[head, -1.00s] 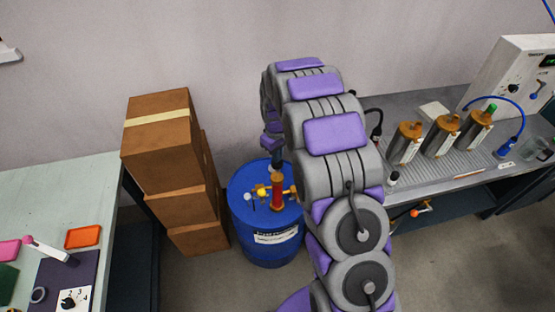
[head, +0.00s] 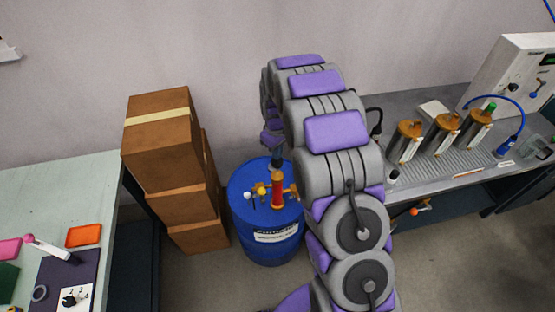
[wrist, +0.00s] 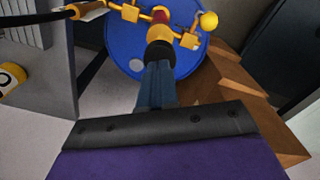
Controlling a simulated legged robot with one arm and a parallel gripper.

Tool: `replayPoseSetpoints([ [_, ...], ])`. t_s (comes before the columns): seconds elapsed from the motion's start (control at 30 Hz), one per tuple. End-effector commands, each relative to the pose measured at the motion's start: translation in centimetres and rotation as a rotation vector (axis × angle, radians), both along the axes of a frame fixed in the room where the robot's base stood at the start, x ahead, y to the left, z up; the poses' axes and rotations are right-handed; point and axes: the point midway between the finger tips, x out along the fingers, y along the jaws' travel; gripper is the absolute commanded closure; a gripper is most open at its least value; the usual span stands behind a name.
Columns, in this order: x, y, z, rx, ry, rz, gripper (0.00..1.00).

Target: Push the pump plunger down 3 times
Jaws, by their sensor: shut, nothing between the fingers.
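The pump (head: 278,191) stands upright on top of a blue drum (head: 265,222). It has a red body, an orange top and brass side fittings. My gripper (head: 277,160) is directly above the pump, pointing down, mostly hidden behind my arm. In the wrist view my gripper (wrist: 158,72) is shut and empty, its fingers in line with the pump's dark top (wrist: 160,52). A yellow collar (wrist: 160,33) and a red part (wrist: 160,15) show beyond it. I cannot tell whether the fingertips touch the plunger.
Stacked cardboard boxes (head: 162,143) stand close to the left of the drum. A grey bench (head: 430,183) with several orange-topped canisters is at right. A pale table (head: 62,195) is at far left. Bare floor lies in front of the drum.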

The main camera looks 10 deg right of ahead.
Motion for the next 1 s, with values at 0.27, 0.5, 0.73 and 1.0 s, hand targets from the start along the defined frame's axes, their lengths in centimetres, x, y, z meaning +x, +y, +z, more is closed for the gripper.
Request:
replayPoseSetpoints([
  [0.27,0.0,0.0,-0.7,0.000,0.002,0.000,1.00],
  [0.5,-0.1,0.0,-1.5,0.000,0.004,0.000,1.00],
  [0.73,-0.1,0.0,-2.3,0.000,0.004,0.000,1.00],
  [1.0,0.0,0.0,-3.1,0.000,0.002,0.000,1.00],
])
